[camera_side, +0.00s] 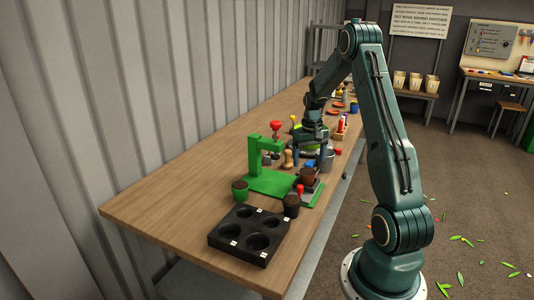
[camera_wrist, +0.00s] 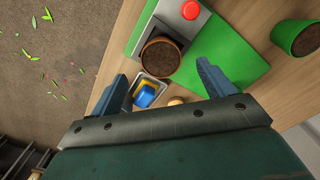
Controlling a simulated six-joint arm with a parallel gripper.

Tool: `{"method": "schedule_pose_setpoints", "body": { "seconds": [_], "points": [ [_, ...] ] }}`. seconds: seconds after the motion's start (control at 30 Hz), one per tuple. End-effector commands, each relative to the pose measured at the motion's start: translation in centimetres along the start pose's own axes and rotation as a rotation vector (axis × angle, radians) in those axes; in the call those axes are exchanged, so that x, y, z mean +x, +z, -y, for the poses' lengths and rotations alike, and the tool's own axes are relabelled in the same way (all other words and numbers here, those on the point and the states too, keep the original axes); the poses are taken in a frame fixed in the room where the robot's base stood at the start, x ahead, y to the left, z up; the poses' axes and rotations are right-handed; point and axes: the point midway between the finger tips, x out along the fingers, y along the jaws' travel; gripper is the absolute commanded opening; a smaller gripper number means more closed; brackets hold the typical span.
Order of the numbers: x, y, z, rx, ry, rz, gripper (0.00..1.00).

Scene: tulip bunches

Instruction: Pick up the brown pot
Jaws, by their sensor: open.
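The brown pot (camera_side: 307,175), filled with dark soil, stands upright on a grey plate beside the green stand. In the wrist view the brown pot (camera_wrist: 160,62) lies just beyond my fingertips, roughly centred between them. My gripper (camera_side: 310,160) is above and close to the pot, pointing down, its blue fingers spread. In the wrist view my gripper (camera_wrist: 161,72) is open with nothing held between the fingers. I cannot tell the exact height gap to the pot.
A green stand (camera_side: 268,180) rises left of the pot. A red button (camera_wrist: 190,10) sits on the grey plate. A green pot (camera_side: 240,190), a dark pot (camera_side: 291,207) and a black tray (camera_side: 228,245) stand nearer the front. A metal container (camera_wrist: 148,92) holds blue and yellow items.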

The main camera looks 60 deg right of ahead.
Motion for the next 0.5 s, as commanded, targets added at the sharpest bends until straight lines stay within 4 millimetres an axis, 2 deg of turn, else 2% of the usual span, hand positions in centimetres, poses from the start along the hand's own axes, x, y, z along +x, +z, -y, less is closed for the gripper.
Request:
{"method": "schedule_pose_setpoints", "body": {
  "seconds": [0.13, 0.5],
  "points": [
    [1.1, 0.0, 0.0, 0.000, 0.000, 0.000, 0.81],
    [1.9, 0.0, 0.0, 0.000, 0.000, 0.000, 0.81]
  ]
}}
